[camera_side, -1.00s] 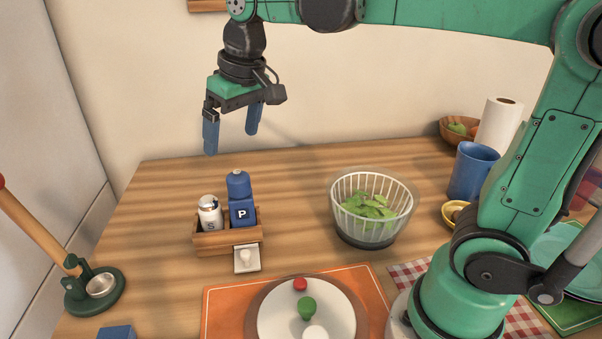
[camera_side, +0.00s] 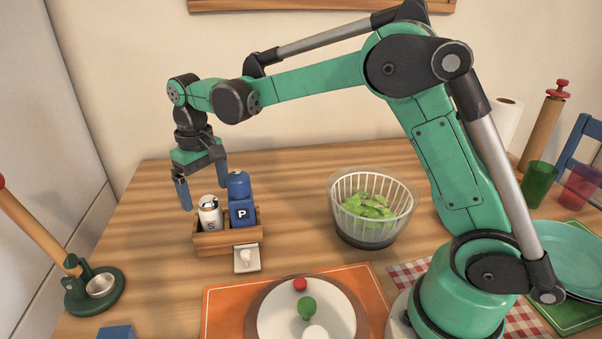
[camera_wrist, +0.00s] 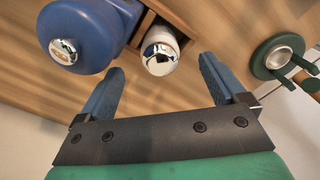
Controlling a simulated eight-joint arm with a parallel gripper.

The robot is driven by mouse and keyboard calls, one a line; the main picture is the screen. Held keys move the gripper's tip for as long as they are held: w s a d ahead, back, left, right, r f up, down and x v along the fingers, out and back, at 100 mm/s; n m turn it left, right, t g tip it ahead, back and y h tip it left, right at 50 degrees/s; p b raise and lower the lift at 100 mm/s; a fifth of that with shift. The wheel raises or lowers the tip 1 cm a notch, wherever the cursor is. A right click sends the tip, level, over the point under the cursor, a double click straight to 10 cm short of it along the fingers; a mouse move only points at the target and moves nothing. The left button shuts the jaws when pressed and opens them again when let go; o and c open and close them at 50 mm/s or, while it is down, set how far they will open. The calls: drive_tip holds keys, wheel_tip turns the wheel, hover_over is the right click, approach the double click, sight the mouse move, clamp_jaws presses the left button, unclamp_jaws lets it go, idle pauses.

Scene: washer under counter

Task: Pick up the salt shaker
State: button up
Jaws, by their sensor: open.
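The salt shaker (camera_side: 209,214) is white with a silver top and an S on its front. It stands upright in the left part of a wooden caddy (camera_side: 226,241), beside a blue pepper mill (camera_side: 242,206) marked P. My gripper (camera_side: 204,196) is open, its blue fingers just above and around the shaker's top in the side view. The pepper mill (camera_wrist: 88,36) is close to that left finger. Nothing is held.
A salad spinner basket (camera_side: 372,208) with leaves stands to the right. A green-based tool with a wooden handle (camera_side: 95,290) stands at left. A round white plate (camera_side: 270,315) lies on an orange mat in front.

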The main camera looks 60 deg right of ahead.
sight(207, 198)
drive_tip(key=shift+f, duration=1.75)
clamp_jaws()
wheel_tip(207, 198, up, 18)
